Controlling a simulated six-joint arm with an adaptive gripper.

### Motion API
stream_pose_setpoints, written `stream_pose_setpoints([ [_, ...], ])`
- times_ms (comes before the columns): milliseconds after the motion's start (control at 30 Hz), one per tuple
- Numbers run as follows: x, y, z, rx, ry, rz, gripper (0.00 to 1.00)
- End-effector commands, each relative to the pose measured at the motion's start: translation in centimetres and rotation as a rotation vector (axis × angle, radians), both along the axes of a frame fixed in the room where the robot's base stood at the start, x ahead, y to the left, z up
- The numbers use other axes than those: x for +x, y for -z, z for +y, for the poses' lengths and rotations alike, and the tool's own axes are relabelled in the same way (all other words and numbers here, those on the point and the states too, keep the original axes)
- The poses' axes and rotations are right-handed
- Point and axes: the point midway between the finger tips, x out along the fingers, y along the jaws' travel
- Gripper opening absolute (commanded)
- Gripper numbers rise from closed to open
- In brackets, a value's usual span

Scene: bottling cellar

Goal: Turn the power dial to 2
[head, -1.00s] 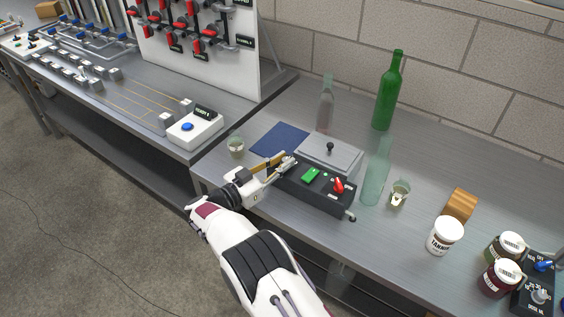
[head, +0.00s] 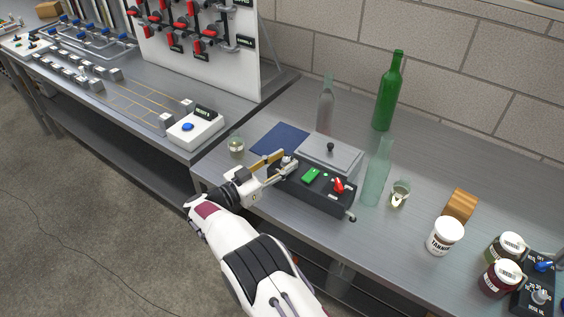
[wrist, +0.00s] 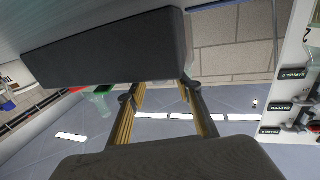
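The black control box (head: 318,193) sits on the right-hand bench, with a green switch (head: 311,175) and a red knob (head: 338,186) on top. A small pale part (head: 287,160) shows at its left end, by my fingertips; I cannot tell whether it is the power dial. In the wrist view the gold-padded fingers (wrist: 165,105) have a clear gap with nothing held visible.
Another glass (head: 236,147) is left of my gripper. A green bottle (head: 387,95) stands behind.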

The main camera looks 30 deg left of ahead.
Motion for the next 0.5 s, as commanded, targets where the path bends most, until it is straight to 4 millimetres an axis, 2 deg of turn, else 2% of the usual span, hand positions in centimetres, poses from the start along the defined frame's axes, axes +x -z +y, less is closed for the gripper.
stream_pose_setpoints([
  [267, -0.2, 0.0, 0.1, 0.0, -0.002, 0.0, 0.34],
  [500, -1.6, 0.0, 0.6, 0.0, -0.004, 0.001, 0.34],
])
